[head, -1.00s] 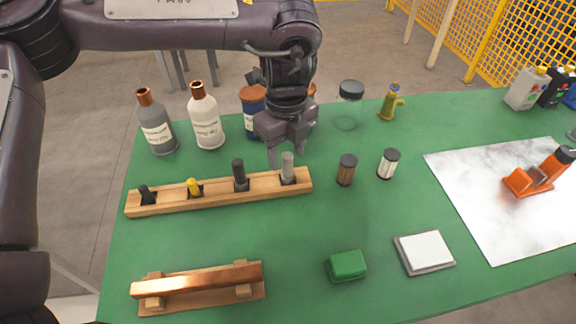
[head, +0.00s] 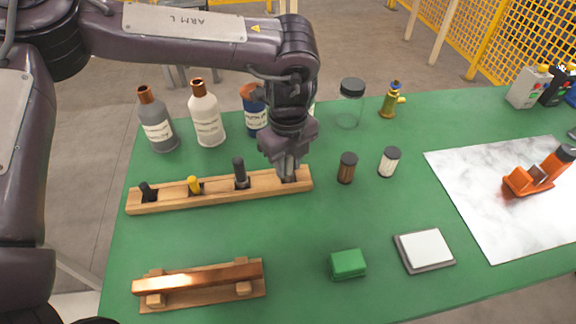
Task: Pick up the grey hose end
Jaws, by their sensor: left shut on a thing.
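The grey hose end (head: 287,174) stands in the rightmost slot of the wooden rack (head: 218,191). My left gripper (head: 286,166) points down over that slot and is shut on the grey hose end; its fingers hide most of it. A dark hose end (head: 240,172), a yellow one (head: 194,186) and a black one (head: 147,192) stand in the other slots to the left. My right gripper is not in view.
Bottles (head: 207,117) and a glass jar (head: 349,104) stand behind the rack. A brown-banded small jar (head: 346,169) and a white one (head: 389,162) are close on the right. A copper bar (head: 197,280) on a wooden stand and a green block (head: 347,263) lie in front.

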